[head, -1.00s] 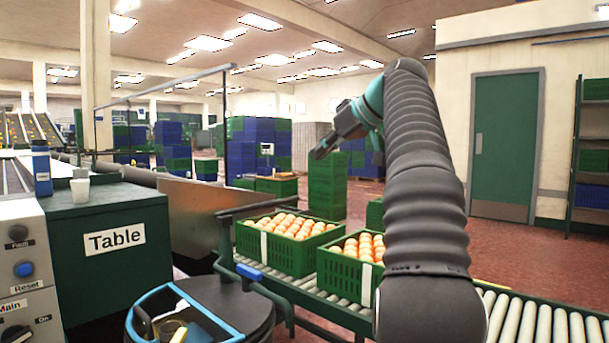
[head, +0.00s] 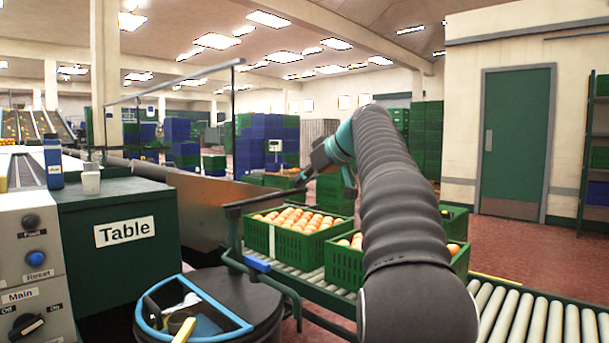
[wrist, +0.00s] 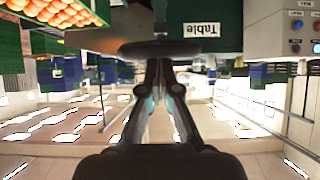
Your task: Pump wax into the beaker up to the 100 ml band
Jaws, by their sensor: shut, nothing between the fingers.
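A blue bottle (head: 53,163) with a pale label stands upright at the far left of the green table marked "Table" (head: 150,205) in the head view. A small whitish cup-like beaker (head: 91,182) stands just right of it. Its bands and contents are too small to make out. My gripper (head: 300,181) is well to the right of both, in the air above the orange crates' far side. In the wrist view my gripper (wrist: 159,62) has its fingers brought together with nothing held. The table also shows upside down in the wrist view (wrist: 225,20).
A control panel (head: 30,265) with buttons and a switch stands in front of the table at left. Green crates of oranges (head: 285,240) sit on a roller conveyor (head: 520,315) at right.

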